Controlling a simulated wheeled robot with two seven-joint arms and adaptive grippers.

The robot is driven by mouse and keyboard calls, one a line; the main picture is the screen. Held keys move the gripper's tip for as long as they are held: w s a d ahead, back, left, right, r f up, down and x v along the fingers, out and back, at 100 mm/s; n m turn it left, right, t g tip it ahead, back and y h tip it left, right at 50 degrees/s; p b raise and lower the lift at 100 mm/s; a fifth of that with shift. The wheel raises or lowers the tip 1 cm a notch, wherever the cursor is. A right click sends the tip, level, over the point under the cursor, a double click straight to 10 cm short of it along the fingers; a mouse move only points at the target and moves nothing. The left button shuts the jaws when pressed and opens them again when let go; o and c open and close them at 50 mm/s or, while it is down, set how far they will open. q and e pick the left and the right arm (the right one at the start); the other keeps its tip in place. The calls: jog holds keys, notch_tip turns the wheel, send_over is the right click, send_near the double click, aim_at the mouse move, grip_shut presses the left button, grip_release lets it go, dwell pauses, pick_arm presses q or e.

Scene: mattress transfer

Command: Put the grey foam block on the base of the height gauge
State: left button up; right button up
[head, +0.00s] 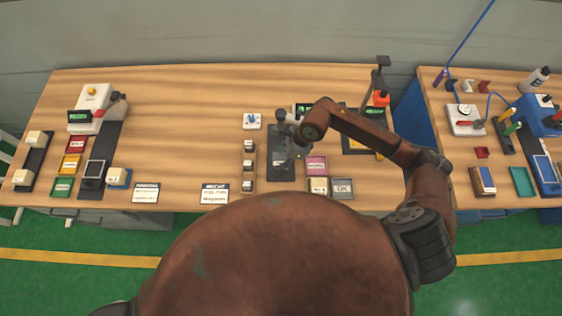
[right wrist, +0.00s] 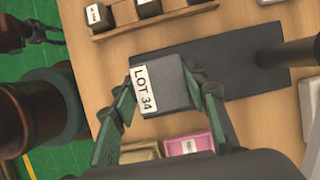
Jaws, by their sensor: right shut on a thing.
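My right gripper (right wrist: 168,92) is shut on the grey foam block (right wrist: 172,84), which has a white "LOT 34" label on one side. In the right wrist view the block overlaps the near end of the dark base of the height gauge (right wrist: 240,62); I cannot tell whether it touches. The gauge's dark column (right wrist: 290,52) rises from the far end of the base. In the head view the base (head: 281,172) lies partly under my right gripper (head: 288,152), and the block is hard to make out. A dark part at the right wrist view's top left may be my left gripper; its jaws are unclear.
A wooden rack with small labelled blocks (head: 249,166) stands left of the base. A pink tray (head: 317,165) and a grey "OK" tray (head: 343,188) lie to its right. A tall stand (head: 380,78) rises at the back right.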

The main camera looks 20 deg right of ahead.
jog(key=shift+w+d+f+p, duration=0.15)
jog(key=shift+f+p, duration=0.15)
jog(key=shift+f, duration=1.5)
jog(key=o, duration=1)
jog(key=shift+f, duration=0.1)
jog(key=shift+o, duration=0.2)
jog(key=b+v, duration=0.1)
jog(key=v, duration=1.1)
jog(key=shift+d, duration=0.1)
